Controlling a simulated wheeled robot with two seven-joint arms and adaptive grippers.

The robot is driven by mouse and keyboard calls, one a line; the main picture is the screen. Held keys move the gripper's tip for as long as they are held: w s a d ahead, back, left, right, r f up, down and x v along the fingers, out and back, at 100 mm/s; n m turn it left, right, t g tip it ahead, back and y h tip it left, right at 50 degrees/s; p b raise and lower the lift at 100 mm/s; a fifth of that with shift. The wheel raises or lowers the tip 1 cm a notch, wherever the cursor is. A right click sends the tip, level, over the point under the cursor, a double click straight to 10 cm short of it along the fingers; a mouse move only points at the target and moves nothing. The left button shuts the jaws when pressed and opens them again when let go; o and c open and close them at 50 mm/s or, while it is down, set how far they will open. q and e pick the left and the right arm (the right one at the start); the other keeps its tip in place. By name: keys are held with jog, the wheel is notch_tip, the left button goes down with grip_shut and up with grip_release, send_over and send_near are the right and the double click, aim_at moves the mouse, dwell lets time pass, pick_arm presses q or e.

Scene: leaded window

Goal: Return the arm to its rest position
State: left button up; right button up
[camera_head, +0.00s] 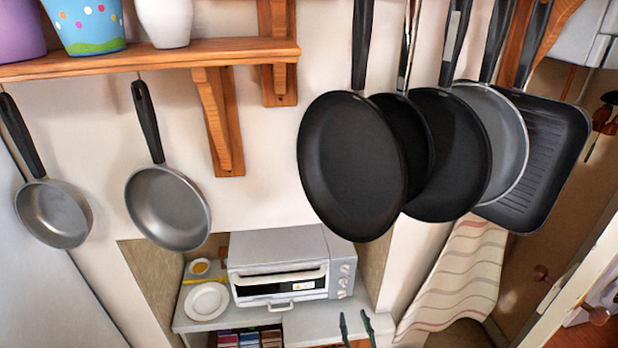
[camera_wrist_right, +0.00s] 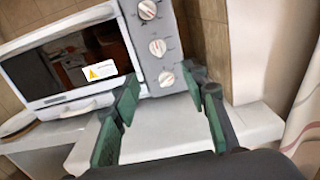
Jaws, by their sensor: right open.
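My right gripper (camera_head: 354,316) shows at the bottom edge of the head view, with only its dark green fingertips in sight. It is in front of the lower right side of a white toaster oven (camera_head: 275,247). In the right wrist view the two green fingers of the right gripper (camera_wrist_right: 160,82) stand apart with nothing between them. The oven's knob panel (camera_wrist_right: 152,45) is just beyond them. The rest of my right arm is hidden from the head view. My left gripper is in neither view.
The oven stands on a pale counter (camera_head: 345,322) in a niche. A white plate (camera_head: 206,302) lies left of it. Several dark pans (camera_head: 352,165) hang above right, two small pans (camera_head: 167,207) hang left. A wooden shelf (camera_head: 150,57) and striped cloth (camera_head: 462,275) are nearby.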

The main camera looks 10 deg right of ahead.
jog(key=s+d+f+m+g+h, duration=0.2)
jog(key=s+d+m+g+h, duration=0.3)
jog(key=d+m, duration=0.5)
jog(key=s+d+f+m+g+h, duration=0.2)
jog(key=s+d+m, duration=0.5)
jog(key=m, duration=0.5)
jog(key=s+a+f+m+g+y, duration=0.1)
jog(key=s+f+m+g+y, duration=0.25)
jog(key=s+m, duration=0.5)
jog(key=s+a+f+m+g+y, duration=0.2)
jog(key=s+f+m+g, duration=0.3)
jog(key=s, duration=0.7)
notch_tip(320, 180, down, 31)
jog(key=s+b, duration=0.1)
jog(key=b, duration=0.3)
jog(key=s+f+g+b, duration=0.1)
jog(key=s+f+b, duration=0.3)
jog(key=s+f, duration=1.6)
notch_tip(320, 180, down, 3)
jog(key=shift+s+a+f+n+y, duration=0.2)
jog(key=shift+a+n+y, duration=0.15)
